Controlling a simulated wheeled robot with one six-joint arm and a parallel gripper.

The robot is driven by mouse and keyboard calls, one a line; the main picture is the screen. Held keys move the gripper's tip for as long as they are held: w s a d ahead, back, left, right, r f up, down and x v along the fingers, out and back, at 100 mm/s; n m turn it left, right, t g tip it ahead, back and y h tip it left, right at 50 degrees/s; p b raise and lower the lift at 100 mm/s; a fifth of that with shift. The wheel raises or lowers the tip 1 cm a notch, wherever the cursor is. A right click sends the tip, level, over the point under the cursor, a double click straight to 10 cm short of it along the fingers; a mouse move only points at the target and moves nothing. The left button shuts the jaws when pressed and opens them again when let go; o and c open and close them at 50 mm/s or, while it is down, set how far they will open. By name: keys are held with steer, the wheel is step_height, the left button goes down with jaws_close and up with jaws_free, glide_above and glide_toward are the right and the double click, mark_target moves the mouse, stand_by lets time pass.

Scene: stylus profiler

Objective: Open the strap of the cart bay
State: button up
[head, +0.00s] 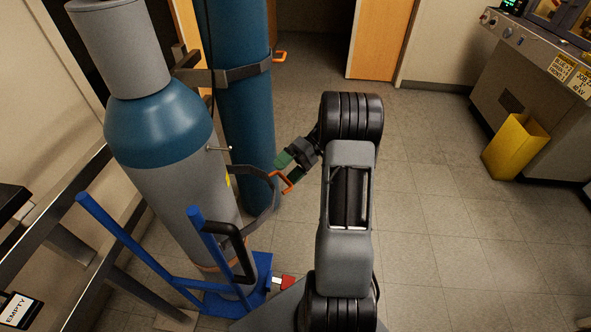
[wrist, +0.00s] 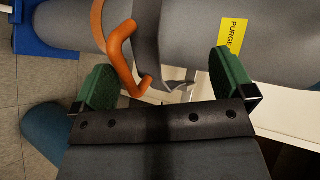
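My gripper (head: 288,167) is open, its two green-padded fingers apart. In the wrist view the gripper (wrist: 163,72) shows an orange handle (wrist: 122,50) between the fingers, nearer the left one; neither finger is clamped on it. In the head view the same orange handle (head: 288,182) sits at the fingertips, at the end of a dark grey strap (head: 268,208). The strap is at the side of the grey cylinder with a blue shoulder (head: 160,130), which stands upright on the blue cart (head: 262,268). I cannot tell whether the strap is latched.
A blue cylinder (head: 235,110) stands behind, held by another strap (head: 240,74) with its own orange handle (head: 280,56). A red-tipped part (head: 287,282) lies low by the cart. A yellow bin (head: 515,146) stands by the bench at right. The floor (head: 440,210) between is clear.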

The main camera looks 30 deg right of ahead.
steer(key=s+r, duration=0.2)
steer(key=s+r+g+y, duration=0.1)
steer(key=s+r, duration=0.1)
steer(key=r, duration=0.1)
steer(key=s+r+n+y, duration=0.1)
steer(key=s+r, duration=0.1)
steer(key=r, duration=0.1)
steer(key=shift+s+a+g, duration=0.3)
steer(key=shift+a, duration=0.05)
steer(key=c, duration=0.8)
steer(key=shift+s+a+r, duration=0.1)
steer(key=shift+s+a, duration=0.25)
steer(key=shift+s, duration=0.3)
steer(key=shift+s+a+r, duration=0.1)
steer(key=shift+s+a, duration=0.25)
steer(key=shift+s, duration=0.25)
steer(key=shift+c, duration=0.4)
